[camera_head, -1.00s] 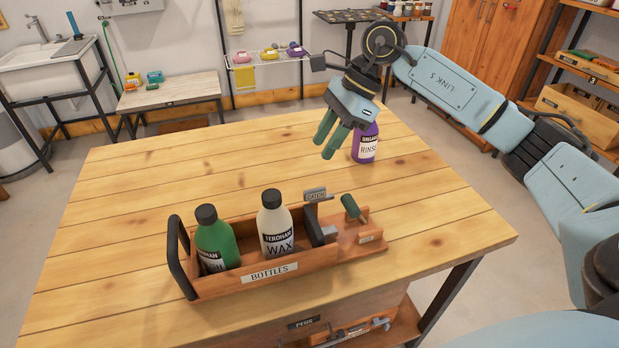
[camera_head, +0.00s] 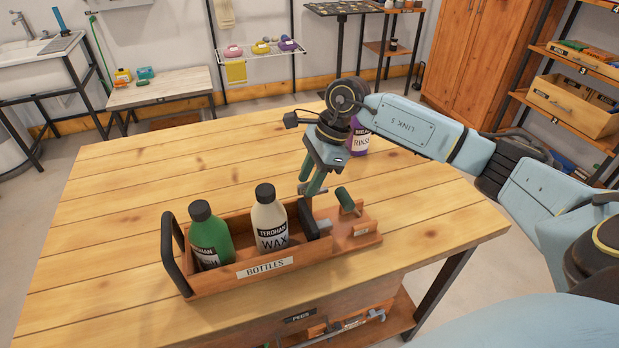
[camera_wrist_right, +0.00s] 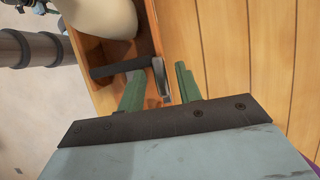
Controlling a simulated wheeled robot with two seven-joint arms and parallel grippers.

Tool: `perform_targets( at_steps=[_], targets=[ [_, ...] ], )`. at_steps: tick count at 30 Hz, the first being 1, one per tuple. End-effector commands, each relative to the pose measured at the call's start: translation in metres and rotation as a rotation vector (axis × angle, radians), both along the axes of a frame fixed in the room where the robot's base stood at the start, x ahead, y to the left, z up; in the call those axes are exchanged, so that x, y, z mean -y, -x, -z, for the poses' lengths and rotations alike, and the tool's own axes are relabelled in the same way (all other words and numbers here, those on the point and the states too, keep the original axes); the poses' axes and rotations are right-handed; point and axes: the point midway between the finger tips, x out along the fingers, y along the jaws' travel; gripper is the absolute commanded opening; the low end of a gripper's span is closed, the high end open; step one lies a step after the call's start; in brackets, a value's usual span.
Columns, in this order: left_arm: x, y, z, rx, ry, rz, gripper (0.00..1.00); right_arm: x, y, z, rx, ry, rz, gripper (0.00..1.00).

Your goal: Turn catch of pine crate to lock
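The pine crate (camera_head: 220,281), labelled BOTTLES, stands on the wooden table with a green bottle (camera_head: 210,240) and a white WAX bottle (camera_head: 269,222) inside. My right gripper (camera_head: 310,191) points down at the far right corner of the crate, by its black handle. In the right wrist view, its green fingers (camera_wrist_right: 157,88) are apart, with a narrow grey piece (camera_wrist_right: 160,78), apparently the catch, between them. I see gaps beside this piece. The gripper hides the catch in the head view. My left gripper is not in view.
A green-handled piece (camera_head: 345,199) sits on the small wooden board (camera_head: 352,241) right of the crate, close to my right gripper. A purple RINSE bottle (camera_head: 359,140) stands behind my right wrist. The table's left side (camera_head: 110,215) is clear.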

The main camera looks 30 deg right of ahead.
Motion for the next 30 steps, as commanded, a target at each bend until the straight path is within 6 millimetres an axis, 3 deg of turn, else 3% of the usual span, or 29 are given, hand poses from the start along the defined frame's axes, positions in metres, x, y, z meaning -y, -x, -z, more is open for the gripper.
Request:
perform_targets(
  at_steps=[10, 18, 30],
  targets=[
    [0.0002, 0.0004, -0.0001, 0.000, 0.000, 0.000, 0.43, -0.0016, -0.0004, 0.0037, 0.000, 0.000, 0.000, 0.33],
    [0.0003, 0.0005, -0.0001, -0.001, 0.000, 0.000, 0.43, -0.0014, -0.0003, 0.0033, 0.001, 0.000, 0.000, 0.00],
    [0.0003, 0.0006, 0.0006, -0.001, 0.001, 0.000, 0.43, -0.0008, 0.0001, 0.0031, 0.002, 0.002, 0.050, 0.00]
  ],
)
